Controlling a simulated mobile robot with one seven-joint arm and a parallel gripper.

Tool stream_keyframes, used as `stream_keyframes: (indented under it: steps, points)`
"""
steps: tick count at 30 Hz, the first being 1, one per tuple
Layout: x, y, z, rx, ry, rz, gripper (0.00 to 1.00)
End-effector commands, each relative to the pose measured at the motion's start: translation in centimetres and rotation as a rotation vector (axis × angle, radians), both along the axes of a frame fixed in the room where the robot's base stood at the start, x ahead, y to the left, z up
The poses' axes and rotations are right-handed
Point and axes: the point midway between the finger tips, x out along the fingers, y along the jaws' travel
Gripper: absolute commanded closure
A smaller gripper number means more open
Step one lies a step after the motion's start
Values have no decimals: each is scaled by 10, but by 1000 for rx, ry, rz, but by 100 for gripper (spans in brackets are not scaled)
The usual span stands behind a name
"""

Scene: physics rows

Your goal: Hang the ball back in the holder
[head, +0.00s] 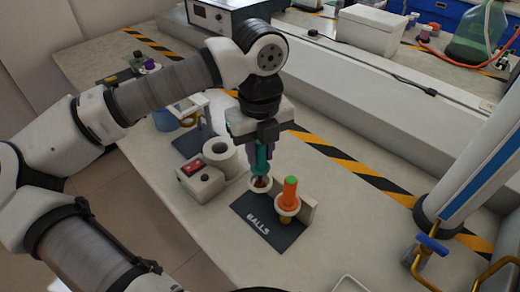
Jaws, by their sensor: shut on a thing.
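The holder (285,238) is a dark plate marked BALLS with a pale upright back and two ring-shaped seats. My gripper (262,150) points down over its left ring (261,184) and is shut on a teal, handle-like thing (262,160), which I take to be the ball of the task. The lower end of the teal thing is at or just above the left ring; I cannot tell whether it is inside. An orange piece with a green top (289,193) stands upright in the right ring. My fingers partly hide the teal thing.
A grey box with a red display (197,180) and a white roll (220,155) stand close left of the holder. Behind it runs a yellow-black striped edge (350,165). A blue-and-white column (470,175) rises at right.

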Motion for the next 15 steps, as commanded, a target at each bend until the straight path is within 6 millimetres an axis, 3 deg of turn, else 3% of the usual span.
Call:
stream_keyframes:
  steps: [15]
  points:
    - [0, 0, -10, -1, 0, 0, 99]
